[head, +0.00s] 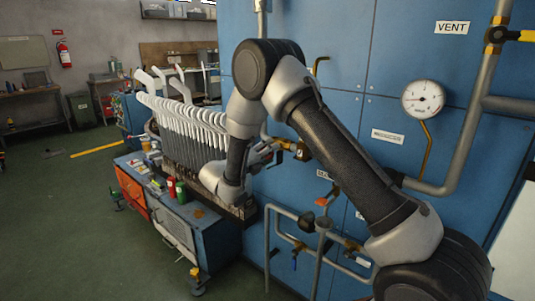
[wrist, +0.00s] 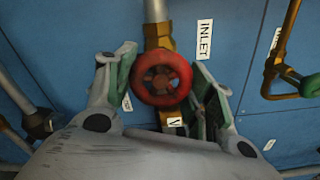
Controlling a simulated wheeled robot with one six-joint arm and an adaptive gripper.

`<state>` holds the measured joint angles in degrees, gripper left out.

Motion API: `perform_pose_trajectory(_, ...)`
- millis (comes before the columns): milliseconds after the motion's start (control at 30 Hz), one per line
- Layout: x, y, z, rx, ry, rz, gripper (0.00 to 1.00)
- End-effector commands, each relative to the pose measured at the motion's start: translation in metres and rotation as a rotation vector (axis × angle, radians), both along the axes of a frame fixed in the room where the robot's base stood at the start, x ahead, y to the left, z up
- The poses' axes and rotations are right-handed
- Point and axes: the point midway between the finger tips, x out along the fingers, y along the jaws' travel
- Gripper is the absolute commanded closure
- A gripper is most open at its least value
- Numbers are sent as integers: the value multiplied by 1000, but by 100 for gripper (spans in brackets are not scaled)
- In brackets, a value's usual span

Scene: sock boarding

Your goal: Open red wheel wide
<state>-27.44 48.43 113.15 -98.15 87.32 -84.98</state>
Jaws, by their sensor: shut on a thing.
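The red wheel (wrist: 162,78) is a round handwheel with a dark hub, on a brass valve body in the middle of the wrist view. A pipe runs up from it, and an "INLET" label (wrist: 204,38) is to its right. My gripper (wrist: 164,80) has one green-padded finger on each side of the wheel and is shut on it. Slight gaps seem to show at the pads; exact contact is hard to see. In the head view my gripper (head: 265,155) is at the blue panel, partly behind my arm, and the red wheel is hidden there.
A brass valve with a green handle (wrist: 310,85) is right of the wheel. A pressure gauge (head: 423,99) and thick pipes are on the blue panel (head: 330,45). A rack of white sock boards (head: 180,115) stands to the left, above a cart (head: 205,240). Lower pipes (head: 320,225) cross below.

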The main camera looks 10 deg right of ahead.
Motion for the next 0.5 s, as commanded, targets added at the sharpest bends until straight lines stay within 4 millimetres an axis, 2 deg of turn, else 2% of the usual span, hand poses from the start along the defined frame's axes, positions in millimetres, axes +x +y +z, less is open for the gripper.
perform_pose_trajectory(500, -1, 0, -1, -262, 367, 1, 71)
